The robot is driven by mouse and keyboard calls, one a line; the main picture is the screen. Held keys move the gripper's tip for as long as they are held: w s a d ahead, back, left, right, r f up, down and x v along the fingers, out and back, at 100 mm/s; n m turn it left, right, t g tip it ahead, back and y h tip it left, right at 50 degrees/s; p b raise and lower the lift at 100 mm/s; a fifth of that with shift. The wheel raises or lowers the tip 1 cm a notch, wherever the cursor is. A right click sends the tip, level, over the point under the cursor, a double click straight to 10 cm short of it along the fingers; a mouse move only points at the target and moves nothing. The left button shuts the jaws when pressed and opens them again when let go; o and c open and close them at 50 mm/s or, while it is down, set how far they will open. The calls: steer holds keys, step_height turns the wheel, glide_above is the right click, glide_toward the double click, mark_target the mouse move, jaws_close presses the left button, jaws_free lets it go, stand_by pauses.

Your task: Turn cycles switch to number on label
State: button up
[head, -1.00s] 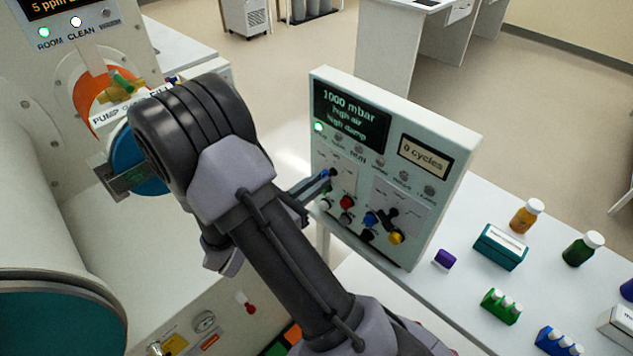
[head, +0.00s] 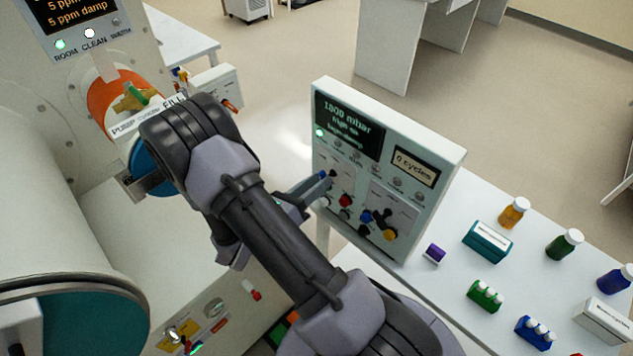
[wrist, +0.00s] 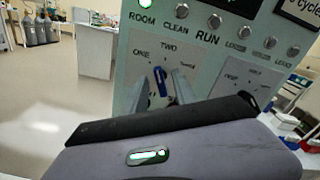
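The control panel (head: 335,155) stands upright on the white bench. Its cycles switch (wrist: 160,80) has a blue lever below the words ONE, TWO and a blurred third label. In the wrist view the lever points up, leaning slightly left, near TWO. My gripper (wrist: 168,88) is at the switch, with one finger on each side of the lever and a gap that seems to show on its right. In the head view my gripper (head: 318,180) reaches the panel's left side. The panel's small display (head: 415,166) reads 0 cycles. I cannot make out a label giving a cycle number.
Another switch plate (head: 388,215) with a black lever sits right of the cycles switch. Red, blue and yellow knobs are below. Bottles (head: 564,244), vial racks (head: 485,295) and a teal box (head: 487,240) stand on the bench at right. The glovebox is at left.

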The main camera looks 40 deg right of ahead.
steer(key=s+a+p, duration=0.1)
steer(key=a, duration=1.1)
